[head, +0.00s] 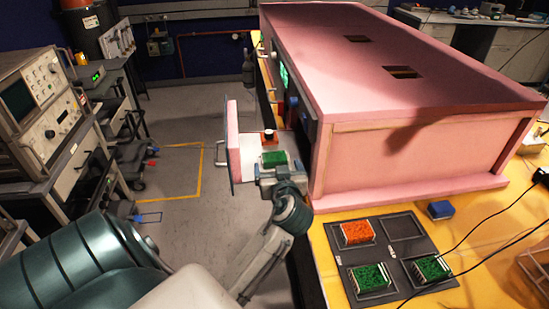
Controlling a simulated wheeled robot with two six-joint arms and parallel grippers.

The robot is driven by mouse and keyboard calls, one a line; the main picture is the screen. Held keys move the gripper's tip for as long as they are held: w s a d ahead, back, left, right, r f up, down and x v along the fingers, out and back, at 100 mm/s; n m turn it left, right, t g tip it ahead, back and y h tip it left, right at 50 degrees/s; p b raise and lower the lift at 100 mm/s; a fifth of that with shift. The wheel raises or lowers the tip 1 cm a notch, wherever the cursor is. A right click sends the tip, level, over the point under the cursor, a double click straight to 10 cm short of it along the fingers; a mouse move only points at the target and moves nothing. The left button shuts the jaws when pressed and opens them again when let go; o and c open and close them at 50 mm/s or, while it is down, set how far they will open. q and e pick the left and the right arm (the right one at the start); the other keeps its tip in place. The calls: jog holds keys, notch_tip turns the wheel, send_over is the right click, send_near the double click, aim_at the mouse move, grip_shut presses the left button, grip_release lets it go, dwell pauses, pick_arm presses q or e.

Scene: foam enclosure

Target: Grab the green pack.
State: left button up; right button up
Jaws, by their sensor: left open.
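A green pack (274,158) sits on a white shelf (250,150) in front of the opening of the pink foam enclosure. My left gripper (279,168) is open at the near side of this pack, with its fingers close to the pack's left and right sides. I cannot tell whether they touch it. Two more green packs lie on the dark mat (402,225), one at the front left (370,277) and one at the front right (432,268). My right gripper is not in view.
The pink foam enclosure (410,165) stands right of my left gripper. A pink-and-dark upright panel (233,145) stands left of the shelf. An orange item with a dark top (269,136) is behind the pack. An orange pack (357,232) and an empty slot are on the mat.

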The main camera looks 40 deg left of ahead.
aim_at(275, 158)
pick_arm(q)
jog(key=p+x, duration=0.1)
jog(key=x, duration=0.3)
jog(key=shift+r+p, duration=0.25)
jog(key=shift+p, duration=0.1)
jog(key=shift+w+a+f, duration=0.15)
jog(key=shift+a+f, duration=0.05)
jog(key=shift+a, duration=0.15)
jog(key=shift+d, duration=0.1)
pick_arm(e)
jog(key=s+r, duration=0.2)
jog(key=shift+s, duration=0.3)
pick_arm(q)
jog(key=c, duration=1.1)
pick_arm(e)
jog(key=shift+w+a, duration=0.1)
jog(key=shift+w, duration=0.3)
pick_arm(q)
jog(key=shift+r, duration=0.1)
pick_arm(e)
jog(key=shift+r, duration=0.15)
